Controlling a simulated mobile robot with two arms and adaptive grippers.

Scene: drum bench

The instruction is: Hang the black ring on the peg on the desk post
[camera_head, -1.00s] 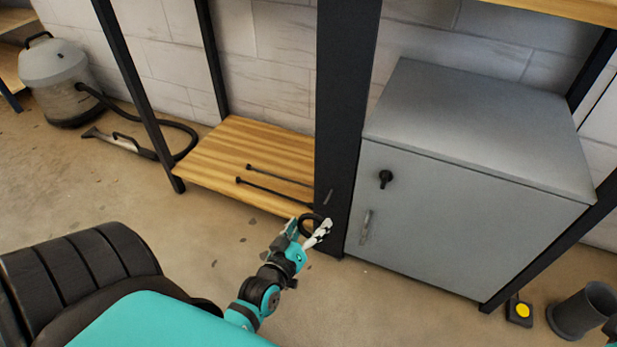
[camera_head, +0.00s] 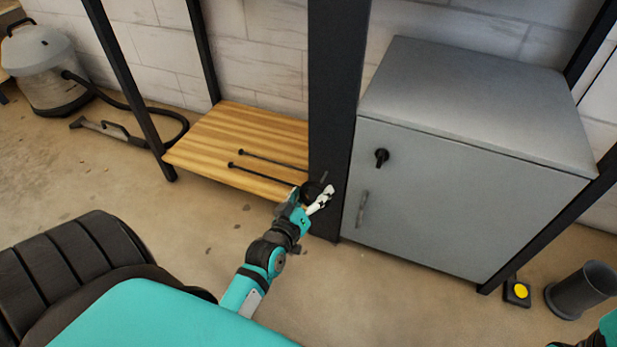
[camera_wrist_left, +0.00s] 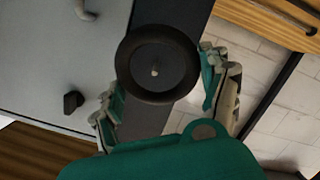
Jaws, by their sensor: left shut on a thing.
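My left gripper (camera_head: 314,199) is shut on the black ring (camera_head: 311,188) in front of the dark desk post (camera_head: 335,90). In the left wrist view, the ring (camera_wrist_left: 126,66) sits between the two fingers of the gripper (camera_wrist_left: 160,88) and faces the post. The light tip of the peg (camera_wrist_left: 155,71) shows inside the ring's opening, near its middle. I cannot tell whether the peg passes through the ring or only lines up behind it. In the head view the peg (camera_head: 323,178) shows just above the ring. My right gripper is out of view.
A grey cabinet (camera_head: 440,200) with a black knob and a handle stands right of the post. A low wooden shelf (camera_head: 215,140) with two dark rods lies left. A yellow-button box (camera_head: 518,292) and a dark cylinder (camera_head: 582,290) stand on the floor at right.

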